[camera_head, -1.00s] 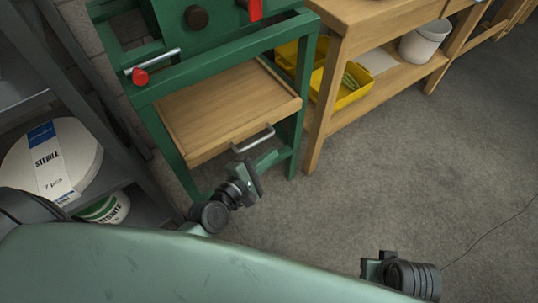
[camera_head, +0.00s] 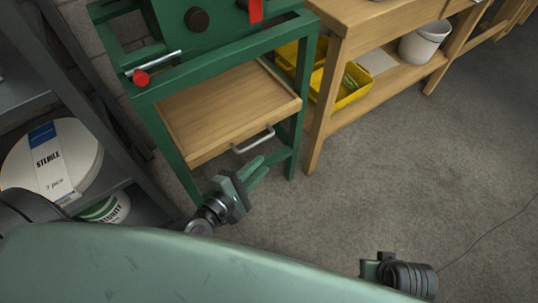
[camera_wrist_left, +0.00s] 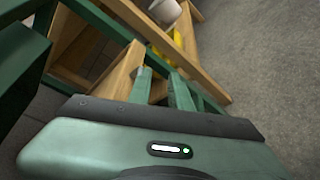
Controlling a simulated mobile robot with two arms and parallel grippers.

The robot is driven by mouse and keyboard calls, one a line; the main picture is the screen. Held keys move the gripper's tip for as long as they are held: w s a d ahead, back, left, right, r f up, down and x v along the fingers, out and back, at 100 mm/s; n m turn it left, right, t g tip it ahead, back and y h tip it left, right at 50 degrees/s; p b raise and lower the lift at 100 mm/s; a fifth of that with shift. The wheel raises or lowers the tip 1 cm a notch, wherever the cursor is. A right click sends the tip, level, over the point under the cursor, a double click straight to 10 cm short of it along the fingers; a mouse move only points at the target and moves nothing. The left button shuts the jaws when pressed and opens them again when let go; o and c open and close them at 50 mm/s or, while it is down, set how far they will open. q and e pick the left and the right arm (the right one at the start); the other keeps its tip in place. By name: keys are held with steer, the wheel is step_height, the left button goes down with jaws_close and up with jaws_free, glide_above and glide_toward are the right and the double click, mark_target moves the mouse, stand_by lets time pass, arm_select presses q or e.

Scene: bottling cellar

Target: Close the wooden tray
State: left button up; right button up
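The wooden tray (camera_head: 225,108) sits in the green frame (camera_head: 152,135) like a drawer. It sticks out at the front, with its flat wooden surface in view. A grey bar handle (camera_head: 254,140) is on its front edge. My left gripper (camera_head: 259,170) is just below and in front of the handle, apart from it, with its green fingers pointing up and right. In the left wrist view, the two fingers (camera_wrist_left: 162,88) are spread with a gap and nothing between them.
A wooden bench (camera_head: 322,120) stands right of the frame, with yellow bins (camera_head: 352,87) and a white bucket (camera_head: 424,42) on its shelf. A grey shelf rack (camera_head: 98,135) with a white round container (camera_head: 85,160) is on the left. The floor (camera_head: 430,150) in front is clear.

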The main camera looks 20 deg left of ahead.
arm_select(q)
steer(key=shift+v, duration=1.35)
